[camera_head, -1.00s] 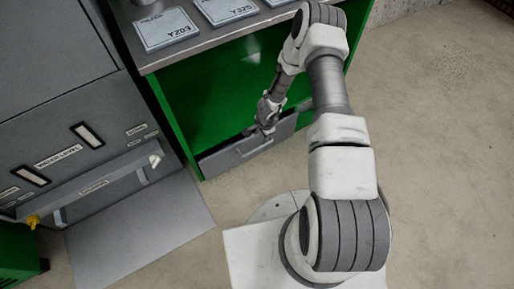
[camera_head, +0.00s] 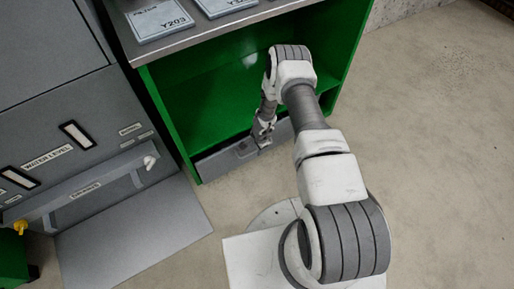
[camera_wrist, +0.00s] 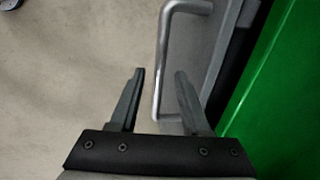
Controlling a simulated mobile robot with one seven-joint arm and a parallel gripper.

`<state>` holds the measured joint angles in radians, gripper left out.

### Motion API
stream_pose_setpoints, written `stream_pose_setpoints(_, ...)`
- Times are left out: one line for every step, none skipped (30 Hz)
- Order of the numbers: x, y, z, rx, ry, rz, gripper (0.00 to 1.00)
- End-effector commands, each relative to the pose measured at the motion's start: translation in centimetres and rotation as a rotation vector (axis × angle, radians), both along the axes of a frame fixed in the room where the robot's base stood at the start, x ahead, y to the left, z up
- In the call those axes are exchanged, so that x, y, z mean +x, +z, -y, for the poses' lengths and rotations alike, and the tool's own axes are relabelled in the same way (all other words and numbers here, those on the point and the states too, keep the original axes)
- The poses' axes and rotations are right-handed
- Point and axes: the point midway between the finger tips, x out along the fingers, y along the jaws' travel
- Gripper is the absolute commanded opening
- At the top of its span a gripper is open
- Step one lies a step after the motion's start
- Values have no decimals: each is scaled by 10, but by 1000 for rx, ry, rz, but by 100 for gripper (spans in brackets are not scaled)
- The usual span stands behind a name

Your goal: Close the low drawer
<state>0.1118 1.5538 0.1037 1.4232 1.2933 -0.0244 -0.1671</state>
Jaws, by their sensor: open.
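The low drawer (camera_head: 213,166) is the grey front at the bottom of the green cabinet. In the head view my gripper (camera_head: 262,141) is small and close against the drawer front.
The green cabinet (camera_head: 205,110) is open above the drawer, with a metal top holding labelled plates (camera_head: 160,19). A grey machine (camera_head: 75,110) with its own handled panel stands at left. A grey plate (camera_head: 135,232) lies before it. The concrete floor at right (camera_head: 430,150) is clear.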

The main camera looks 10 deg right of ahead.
Motion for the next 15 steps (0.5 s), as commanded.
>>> stream_pose_setpoints(0,0,0,0,0,0,47)
stream_pose_setpoints(0,0,0,0,0,0,44)
stream_pose_setpoints(0,0,0,0,0,0,36)
stream_pose_setpoints(0,0,0,0,0,0,31)
stream_pose_setpoints(0,0,0,0,0,0,26)
stream_pose_setpoints(0,0,0,0,0,0,18)
stream_pose_setpoints(0,0,0,0,0,0,13)
stream_pose_setpoints(0,0,0,0,0,0,8)
stream_pose_setpoints(0,0,0,0,0,0,0)
stream_pose_setpoints(0,0,0,0,-1,0,0)
stream_pose_setpoints(0,0,0,0,0,0,0)
stream_pose_setpoints(0,0,0,0,-1,0,0)
stream_pose_setpoints(0,0,0,0,-1,0,0)
stream_pose_setpoints(0,0,0,0,-1,0,0)
stream_pose_setpoints(0,0,0,0,-1,0,0)
